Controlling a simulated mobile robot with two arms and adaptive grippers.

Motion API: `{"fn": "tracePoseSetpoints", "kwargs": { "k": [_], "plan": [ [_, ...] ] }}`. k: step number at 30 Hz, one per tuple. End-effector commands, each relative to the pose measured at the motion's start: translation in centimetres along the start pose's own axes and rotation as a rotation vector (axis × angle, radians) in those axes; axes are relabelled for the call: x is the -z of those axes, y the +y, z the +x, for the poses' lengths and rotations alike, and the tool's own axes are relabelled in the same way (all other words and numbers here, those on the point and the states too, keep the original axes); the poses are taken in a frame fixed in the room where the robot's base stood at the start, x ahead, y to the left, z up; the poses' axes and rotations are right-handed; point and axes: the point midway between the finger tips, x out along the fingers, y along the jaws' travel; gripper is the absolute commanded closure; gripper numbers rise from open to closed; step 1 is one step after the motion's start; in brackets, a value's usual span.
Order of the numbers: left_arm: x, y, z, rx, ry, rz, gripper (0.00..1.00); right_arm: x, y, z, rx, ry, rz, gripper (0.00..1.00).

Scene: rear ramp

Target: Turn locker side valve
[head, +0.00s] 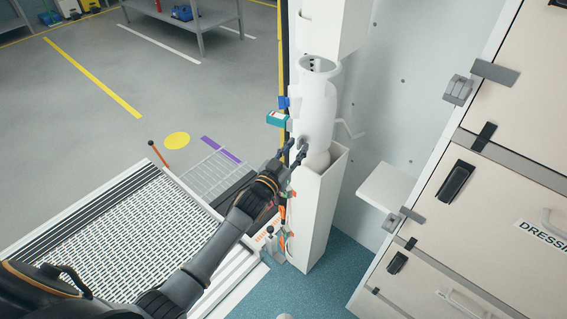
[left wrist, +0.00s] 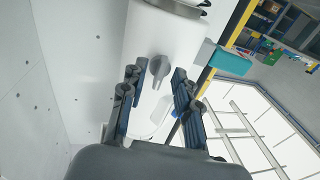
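A small grey valve knob (left wrist: 159,66) sticks out from the side of a white locker column in the left wrist view. In the head view it is a small grey spot (head: 303,142), partly hidden by my fingers, beside a white cylinder (head: 317,105). My left gripper (head: 295,151) is at the column's side, close to the knob. In the left wrist view its fingers (left wrist: 158,83) are apart, one on each side of the knob, with a gap on both sides. I cannot tell whether the knob is fully between them. My right gripper is not in view.
A teal box (head: 277,118) is mounted on the column's edge just above my left gripper. The cylinder stands in a white holder (head: 318,215). Beige lockers (head: 475,220) and a small white shelf (head: 385,189) are to the right. A slatted ramp (head: 125,235) lies to the left.

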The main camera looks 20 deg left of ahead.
Motion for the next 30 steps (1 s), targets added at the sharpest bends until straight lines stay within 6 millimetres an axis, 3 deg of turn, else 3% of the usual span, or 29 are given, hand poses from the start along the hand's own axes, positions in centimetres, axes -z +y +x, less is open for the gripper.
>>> {"fn": "tracePoseSetpoints", "kwargs": {
  "k": [9,15,30],
  "plan": [
    [-0.2,0.0,-6.7,0.000,-0.005,0.003,0.69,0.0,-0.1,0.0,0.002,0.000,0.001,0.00],
    [-0.2,0.0,-9.3,0.000,-0.004,0.002,0.69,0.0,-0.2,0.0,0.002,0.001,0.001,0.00],
    [-0.1,0.0,-10.1,0.000,-0.003,0.002,0.69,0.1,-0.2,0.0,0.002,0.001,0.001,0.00]
  ]
}}
